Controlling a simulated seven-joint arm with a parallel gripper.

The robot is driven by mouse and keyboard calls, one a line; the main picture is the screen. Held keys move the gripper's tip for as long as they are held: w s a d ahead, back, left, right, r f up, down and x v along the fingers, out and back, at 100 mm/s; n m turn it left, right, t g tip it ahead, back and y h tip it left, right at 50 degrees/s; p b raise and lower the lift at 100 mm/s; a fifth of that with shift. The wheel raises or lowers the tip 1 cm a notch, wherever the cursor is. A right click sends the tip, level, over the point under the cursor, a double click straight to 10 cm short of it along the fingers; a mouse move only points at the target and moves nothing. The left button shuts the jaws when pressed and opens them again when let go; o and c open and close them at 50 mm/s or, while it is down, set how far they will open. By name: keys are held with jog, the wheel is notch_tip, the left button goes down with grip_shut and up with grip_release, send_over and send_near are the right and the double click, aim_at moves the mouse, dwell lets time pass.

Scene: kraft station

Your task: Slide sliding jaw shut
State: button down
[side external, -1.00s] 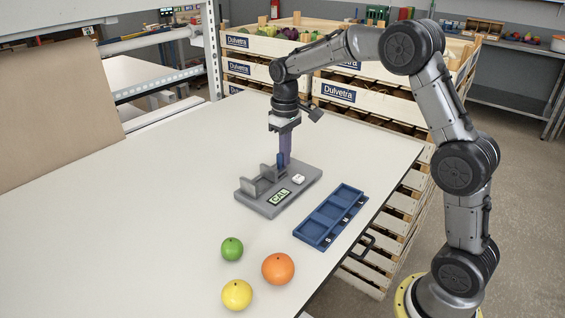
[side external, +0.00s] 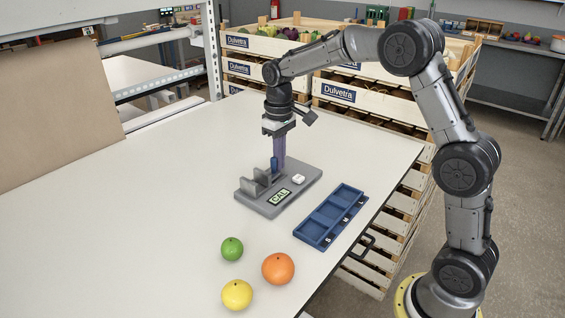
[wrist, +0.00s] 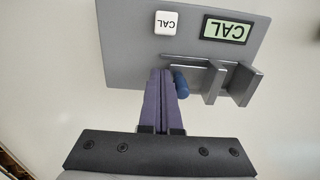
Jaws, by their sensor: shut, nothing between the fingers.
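The grey calibration device (side external: 300,181) stands on the table. Its sliding jaw (side external: 262,177) has a blue knob (side external: 274,163) and stands close to the fixed jaw (side external: 248,187), with a narrow gap between them. In the wrist view, the sliding jaw (wrist: 214,84), fixed jaw (wrist: 243,85) and the gap show clearly. My gripper (side external: 280,164) is shut and empty, pointing down at the knob's side away from the fixed jaw. In the wrist view, my gripper's purple fingers (wrist: 162,76) are beside the blue knob (wrist: 181,84) and appear to touch it.
The device carries a CAL display (side external: 279,197) and a white CAL button (side external: 298,179). A blue sorting tray (side external: 312,235) lies to the right. A green fruit (side external: 232,248), an orange fruit (side external: 278,268) and a yellow fruit (side external: 237,294) lie in front.

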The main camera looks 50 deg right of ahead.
aim_at(272, 159)
jog(key=shift+a, duration=1.7)
jog(key=shift+d, duration=0.45)
dwell(0.4)
jog(key=shift+r, duration=3.5)
